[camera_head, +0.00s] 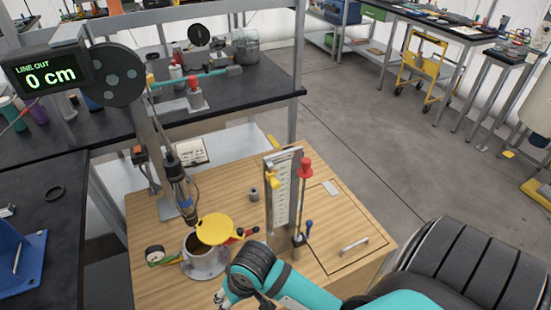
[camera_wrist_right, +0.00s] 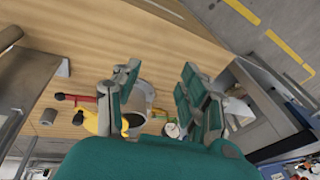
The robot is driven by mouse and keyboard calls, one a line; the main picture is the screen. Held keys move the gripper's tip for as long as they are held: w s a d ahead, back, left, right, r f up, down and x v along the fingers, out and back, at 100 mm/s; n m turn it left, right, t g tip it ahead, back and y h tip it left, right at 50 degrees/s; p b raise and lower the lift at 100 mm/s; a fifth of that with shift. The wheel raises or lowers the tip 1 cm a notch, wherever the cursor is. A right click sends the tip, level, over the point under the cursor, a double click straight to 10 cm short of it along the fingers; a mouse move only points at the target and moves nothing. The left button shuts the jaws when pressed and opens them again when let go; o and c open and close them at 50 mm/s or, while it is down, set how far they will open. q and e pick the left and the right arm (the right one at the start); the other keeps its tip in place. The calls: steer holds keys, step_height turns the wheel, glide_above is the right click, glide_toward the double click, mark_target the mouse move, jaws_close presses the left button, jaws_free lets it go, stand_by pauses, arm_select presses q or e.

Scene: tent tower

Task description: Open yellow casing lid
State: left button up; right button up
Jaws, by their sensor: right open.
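The casing (camera_head: 205,262) is a short grey cylinder on the wooden top, with its dark opening partly showing. Its round yellow lid (camera_head: 214,228) sits tilted above the rim, toward the right and back. A red-tipped handle (camera_head: 246,232) sticks out to the right of the lid. My right gripper (camera_head: 225,296) is just in front and right of the casing, partly cut off by the bottom edge. In the right wrist view its green fingers (camera_wrist_right: 160,100) are apart, with the casing (camera_wrist_right: 147,78) beyond them and the yellow lid (camera_wrist_right: 94,121) beside the left finger. My left gripper is out of view.
A probe on a cable (camera_head: 181,187) hangs behind the casing. A round gauge (camera_head: 154,254) is left of it. A scale board (camera_head: 283,190) and red-topped rod (camera_head: 304,185) stand to the right. A readout (camera_head: 48,77) shows 0 cm. The cabinet's right side has a handled hatch (camera_head: 345,230).

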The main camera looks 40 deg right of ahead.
steer(key=s+d+f+n+b, duration=0.1)
steer(key=s+d+f, duration=0.1)
steer(key=f, duration=0.5)
steer(key=s+d+f+n+h+b, duration=0.1)
steer(key=s+d+f, duration=0.1)
steer(key=f, duration=0.5)
steer(key=s+d+f+n+b, duration=0.1)
steer(key=s+d+f, duration=0.1)
steer(key=s+f, duration=0.2)
steer(key=shift+s+f+h, duration=0.15)
steer(key=shift+f+h, duration=0.15)
steer(key=shift+f, duration=1.35)
